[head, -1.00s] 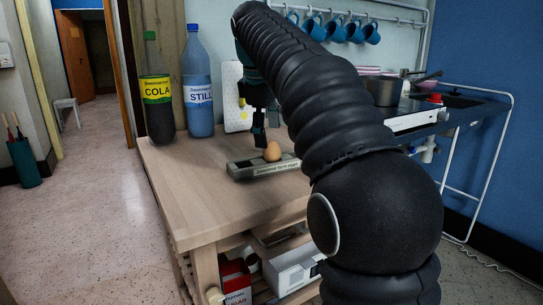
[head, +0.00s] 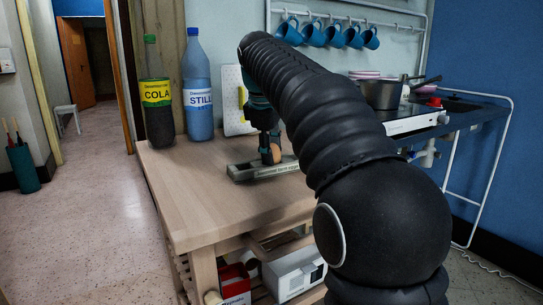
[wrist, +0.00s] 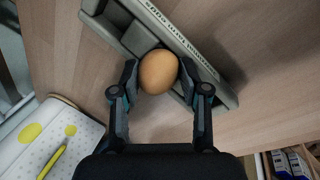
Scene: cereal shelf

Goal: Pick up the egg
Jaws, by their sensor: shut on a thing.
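A brown egg (head: 273,155) sits in a grey egg tray (head: 244,173) on the wooden table. My gripper (head: 270,150) is down at the tray, its fingers on either side of the egg. In the wrist view the egg (wrist: 158,72) lies between the two fingertips of my gripper (wrist: 158,76), which are shut on it. The tray (wrist: 187,42) runs diagonally beneath it, and its other visible compartments look empty. The underside of the egg is hidden, so I cannot tell whether it touches the tray.
A cola bottle (head: 157,95) and a blue water bottle (head: 198,90) stand at the table's back left. A white dotted board with a yellow pencil (wrist: 52,150) is near the gripper. Pots (head: 382,93) stand at the right. The table's front left is clear.

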